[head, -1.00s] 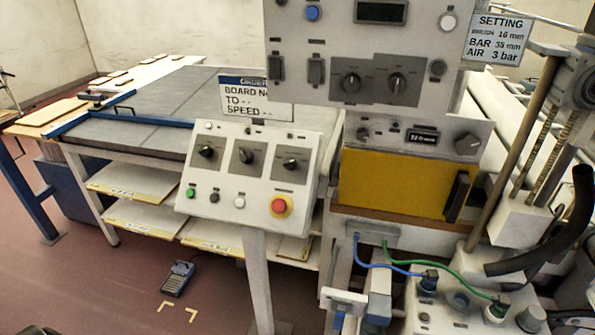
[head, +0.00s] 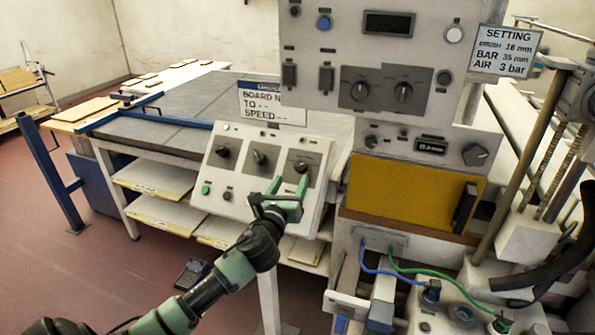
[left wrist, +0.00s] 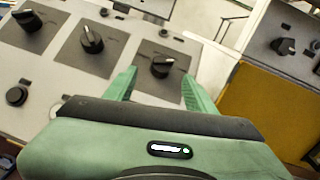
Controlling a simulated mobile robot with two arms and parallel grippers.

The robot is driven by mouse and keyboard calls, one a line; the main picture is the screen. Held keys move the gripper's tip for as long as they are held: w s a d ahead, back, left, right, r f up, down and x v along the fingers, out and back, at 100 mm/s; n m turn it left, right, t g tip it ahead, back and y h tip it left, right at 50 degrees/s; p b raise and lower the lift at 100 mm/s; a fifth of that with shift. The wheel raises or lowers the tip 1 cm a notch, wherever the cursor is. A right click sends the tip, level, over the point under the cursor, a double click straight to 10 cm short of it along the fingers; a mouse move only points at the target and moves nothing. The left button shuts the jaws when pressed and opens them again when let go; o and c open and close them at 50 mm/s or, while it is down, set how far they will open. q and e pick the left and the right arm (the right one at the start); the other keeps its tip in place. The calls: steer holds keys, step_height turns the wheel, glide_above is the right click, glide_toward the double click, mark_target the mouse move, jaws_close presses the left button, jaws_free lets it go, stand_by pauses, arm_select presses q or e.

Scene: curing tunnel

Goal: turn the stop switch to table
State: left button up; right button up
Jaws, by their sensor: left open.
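A sloped white control panel (head: 235,205) carries three black rotary switches in a row on grey plates. The labels are too small to read, so I cannot tell by name which is the stop switch. My left gripper (head: 289,184) is open at the rightmost switch (head: 301,167). In the left wrist view the green fingers (left wrist: 157,79) stand on either side of that rightmost switch (left wrist: 162,65), apart from its knob. The middle switch (left wrist: 91,38) and left switch (left wrist: 27,20) are to its left. My gripper hides the red button. My right gripper is not in view.
A taller machine cabinet (head: 345,45) with more knobs and a yellow panel (head: 405,190) stands to the right. A grey-topped table (head: 180,105) with shelves of boards is behind the panel at left. A foot pedal (head: 190,273) lies on the floor.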

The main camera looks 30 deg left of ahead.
mark_target(299, 167)
arm_select(q)
steer(key=p+x, duration=0.1)
steer(key=x, duration=0.5)
steer(key=shift+w, duration=0.35)
jaws_close()
